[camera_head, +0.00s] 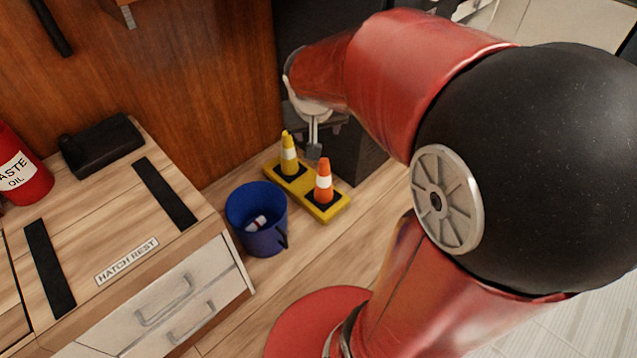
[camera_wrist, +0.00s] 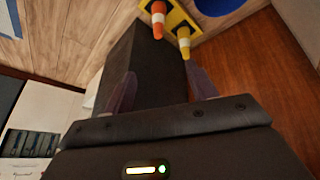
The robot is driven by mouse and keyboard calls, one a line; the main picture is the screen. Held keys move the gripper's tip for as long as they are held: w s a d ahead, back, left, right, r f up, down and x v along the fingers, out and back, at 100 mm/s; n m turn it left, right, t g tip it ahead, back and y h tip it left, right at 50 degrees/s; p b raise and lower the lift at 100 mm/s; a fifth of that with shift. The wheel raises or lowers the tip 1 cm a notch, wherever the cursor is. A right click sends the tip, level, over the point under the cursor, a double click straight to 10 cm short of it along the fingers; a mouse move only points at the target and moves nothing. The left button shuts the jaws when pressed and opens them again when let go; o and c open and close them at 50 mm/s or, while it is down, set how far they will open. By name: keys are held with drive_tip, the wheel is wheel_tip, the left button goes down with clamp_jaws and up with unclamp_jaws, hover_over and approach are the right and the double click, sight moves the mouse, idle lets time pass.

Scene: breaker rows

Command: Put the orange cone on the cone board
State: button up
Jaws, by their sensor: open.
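The orange cone (camera_head: 323,182) with a white band stands upright on a dark square of the yellow cone board (camera_head: 311,205) on the floor. A yellow cone (camera_head: 289,157) with a white band stands on the board's other dark square. My gripper (camera_head: 314,150) is above and behind the board, near both cones and apart from the orange one. In the wrist view my gripper (camera_wrist: 161,88) is open, with nothing held between its fingers. The orange cone (camera_wrist: 158,20) and yellow cone (camera_wrist: 184,42) show at the top of that view, beyond the fingers.
A blue bucket (camera_head: 257,222) with a small item inside stands left of the board. A dark cabinet (camera_head: 355,150) stands close behind the board. A wooden-topped drawer unit (camera_head: 150,260) is at left. Some floor is clear in front of the board.

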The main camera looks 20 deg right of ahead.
drive_tip(key=s+a+r+n+y, duration=0.1)
drive_tip(key=s+a+r, duration=0.1)
drive_tip(key=s, duration=0.6)
drive_tip(key=s+a+r+n+y, duration=0.1)
drive_tip(key=s+a+r, duration=0.1)
drive_tip(key=s+a, duration=0.3)
drive_tip(key=s, duration=0.3)
drive_tip(key=shift+s+a+r+n+t+y, duration=0.2)
drive_tip(key=shift+s+n+t+y, duration=0.1)
drive_tip(key=shift+s+t, duration=0.1)
wheel_tip(320, 180, up, 8)
drive_tip(key=p, duration=0.8)
drive_tip(key=shift+f, duration=0.1)
